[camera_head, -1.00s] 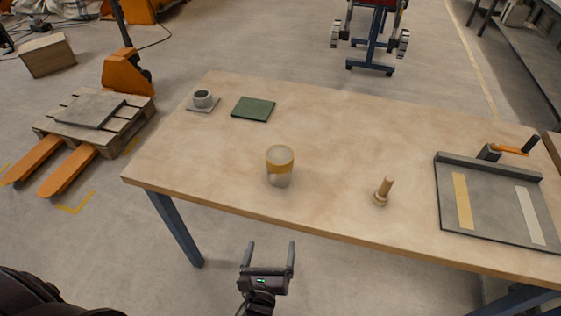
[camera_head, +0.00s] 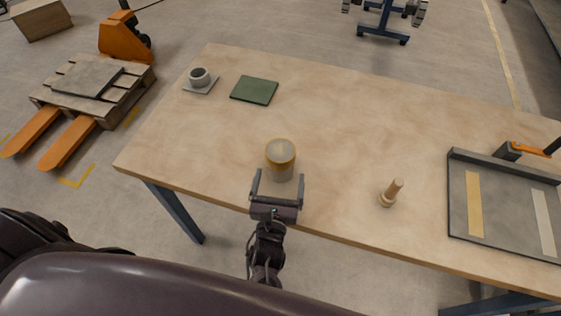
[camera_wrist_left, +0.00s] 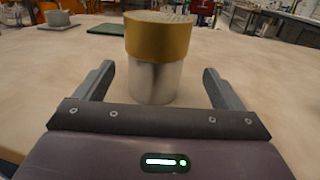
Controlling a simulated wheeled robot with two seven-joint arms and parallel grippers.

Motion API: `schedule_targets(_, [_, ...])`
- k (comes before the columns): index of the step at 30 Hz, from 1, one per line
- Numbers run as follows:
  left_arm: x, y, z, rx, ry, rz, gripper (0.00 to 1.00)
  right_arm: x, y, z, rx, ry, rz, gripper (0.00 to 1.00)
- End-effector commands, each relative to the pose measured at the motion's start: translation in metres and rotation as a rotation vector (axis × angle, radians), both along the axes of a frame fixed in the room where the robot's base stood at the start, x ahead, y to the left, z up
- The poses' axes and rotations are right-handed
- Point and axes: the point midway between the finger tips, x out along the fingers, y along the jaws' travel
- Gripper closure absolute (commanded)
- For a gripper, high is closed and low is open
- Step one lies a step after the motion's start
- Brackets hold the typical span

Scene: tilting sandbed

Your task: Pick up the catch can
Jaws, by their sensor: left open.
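The catch can (camera_head: 281,160) stands upright on the wooden table near its front edge. It is a clear or silvery cylinder with a gold band around its upper part. In the left wrist view the can (camera_wrist_left: 157,60) stands straight ahead, between the lines of the two fingers. My left gripper (camera_head: 279,182) is open at the table's front edge, with its fingers pointing at the can. In the left wrist view the open gripper (camera_wrist_left: 158,82) has a finger on each side of the can's lower part, with gaps on both sides. My right gripper is not in view.
A wooden peg-like tool (camera_head: 392,193) stands right of the can. A grey tray (camera_head: 505,210) with two strips and an orange-handled crank lies at the right. A green pad (camera_head: 254,90) and a grey cup (camera_head: 199,77) are at the back left. The table's middle is clear.

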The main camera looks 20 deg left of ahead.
Motion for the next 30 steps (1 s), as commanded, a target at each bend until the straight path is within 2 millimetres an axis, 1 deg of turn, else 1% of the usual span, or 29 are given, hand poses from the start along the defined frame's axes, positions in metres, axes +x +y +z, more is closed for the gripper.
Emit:
schedule_targets(1, [0.005,0.001,0.001,-0.001,-0.001,0.0,0.1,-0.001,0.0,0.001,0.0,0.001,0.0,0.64])
schedule_targets(4, [0.01,0.002,0.0,-0.001,-0.001,0.0,0.1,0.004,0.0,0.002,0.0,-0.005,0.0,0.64])
schedule_targets(10, [0.037,0.013,-0.001,0.001,-0.002,0.001,0.1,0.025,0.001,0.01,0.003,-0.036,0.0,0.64])
schedule_targets(12, [0.046,0.014,-0.002,-0.001,-0.001,0.0,0.1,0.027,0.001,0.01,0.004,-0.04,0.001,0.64])
schedule_targets(15, [0.055,0.015,-0.003,-0.002,0.0,0.0,0.1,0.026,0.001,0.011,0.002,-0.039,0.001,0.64])
schedule_targets(23, [0.057,0.016,-0.004,-0.002,0.002,0.0,0.1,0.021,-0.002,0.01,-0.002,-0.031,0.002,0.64])
schedule_targets(26, [0.057,0.016,-0.004,-0.002,0.001,0.0,0.22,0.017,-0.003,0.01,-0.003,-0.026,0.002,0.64])
schedule_targets(30, [0.057,0.016,-0.004,-0.002,0.001,-0.001,0.4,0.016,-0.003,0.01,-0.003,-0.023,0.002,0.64])
